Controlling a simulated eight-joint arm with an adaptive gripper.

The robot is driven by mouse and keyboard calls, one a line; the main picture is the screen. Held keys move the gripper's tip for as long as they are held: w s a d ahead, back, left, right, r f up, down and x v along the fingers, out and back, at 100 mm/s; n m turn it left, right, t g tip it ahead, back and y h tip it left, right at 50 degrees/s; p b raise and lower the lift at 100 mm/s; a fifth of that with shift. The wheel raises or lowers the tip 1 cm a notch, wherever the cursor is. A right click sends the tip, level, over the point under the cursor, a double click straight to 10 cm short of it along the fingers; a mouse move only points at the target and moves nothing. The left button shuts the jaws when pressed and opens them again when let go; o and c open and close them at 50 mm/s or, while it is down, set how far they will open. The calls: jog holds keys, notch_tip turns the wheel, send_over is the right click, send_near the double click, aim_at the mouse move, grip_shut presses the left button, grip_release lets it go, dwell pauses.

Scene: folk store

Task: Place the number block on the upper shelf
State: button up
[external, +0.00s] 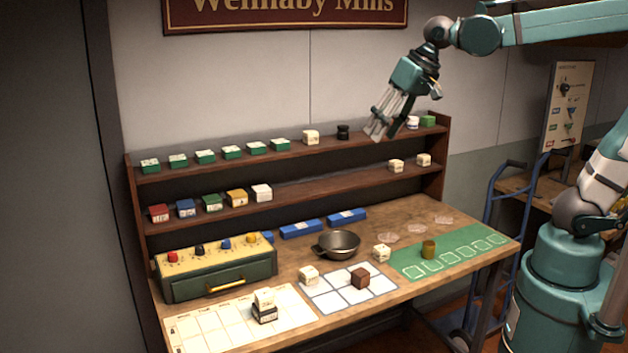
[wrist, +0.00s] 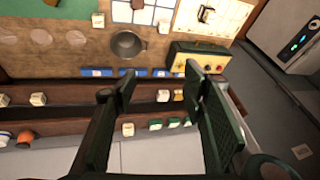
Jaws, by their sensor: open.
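Several cream blocks could be the number block; I cannot read which is meant. One cream block (external: 311,138) is on the upper shelf (external: 285,151), also in the wrist view (wrist: 128,129). Two more, a left one (external: 396,165) and a right one (external: 423,160), sit on the lower shelf.
Green boxes (external: 205,156) line the upper shelf's left; a black item (external: 343,131) and white jar (external: 412,122) stand further right. Coloured blocks (external: 212,202) fill the lower shelf's left. A pan (external: 338,244) and drawer box (external: 215,272) are on the table.

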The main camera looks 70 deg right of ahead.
jog(key=s+a+f+n+t, duration=0.1)
jog(key=s+a+f+n, duration=0.2)
jog(key=s+f, duration=0.2)
jog(key=s+a+f+n+t, duration=0.1)
jog(key=s+a+f+n, duration=0.2)
jog(key=s, duration=0.5)
notch_tip(320, 180, down, 2)
jog(key=shift+a+f+n+y, duration=0.2)
jog(key=shift+a+n+y, duration=0.1)
jog(key=shift+n, duration=0.3)
jog(key=shift+s, duration=0.1)
